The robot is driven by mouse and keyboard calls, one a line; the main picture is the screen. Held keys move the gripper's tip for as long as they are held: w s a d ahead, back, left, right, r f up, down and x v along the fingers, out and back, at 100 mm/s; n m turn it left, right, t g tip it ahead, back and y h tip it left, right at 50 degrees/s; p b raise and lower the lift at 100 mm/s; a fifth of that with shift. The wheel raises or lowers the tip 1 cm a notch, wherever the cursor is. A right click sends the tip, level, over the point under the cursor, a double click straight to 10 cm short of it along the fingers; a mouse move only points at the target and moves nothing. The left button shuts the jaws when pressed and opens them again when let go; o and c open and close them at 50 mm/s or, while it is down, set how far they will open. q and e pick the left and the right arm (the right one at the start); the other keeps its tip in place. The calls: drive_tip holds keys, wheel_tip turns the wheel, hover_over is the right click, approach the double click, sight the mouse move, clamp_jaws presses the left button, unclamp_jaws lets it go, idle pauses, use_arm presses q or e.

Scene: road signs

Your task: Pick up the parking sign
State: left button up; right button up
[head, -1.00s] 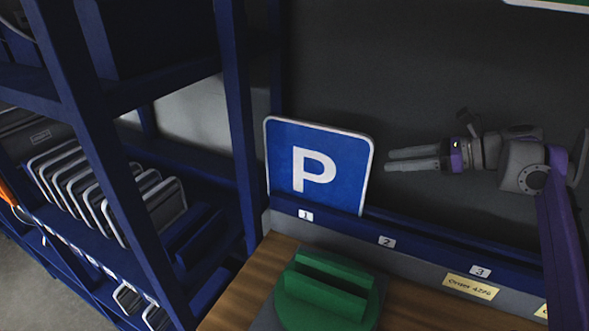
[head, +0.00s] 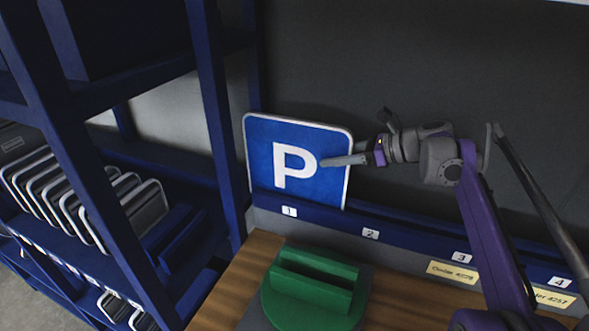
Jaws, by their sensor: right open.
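The blue square parking sign (head: 268,155) with a white P and a pale border stands upright in the blue slotted rail (head: 318,213), above label 1. My right gripper (head: 325,162) reaches in from the right, and its fingers overlap the right half of the sign in the head view. One finger shows in front of the sign's face; the other finger cannot be made out. The right gripper is open. I cannot tell whether it touches the sign. The left gripper is not in view.
A green slotted holder (head: 312,285) sits on the wooden bench (head: 232,275) in front of the rail. A blue rack (head: 215,110) with several grey-framed signs (head: 50,190) stands at left. The rail slots at labels 2, 3 and 4 look empty.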

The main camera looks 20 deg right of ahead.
clamp_jaws()
idle(1.4)
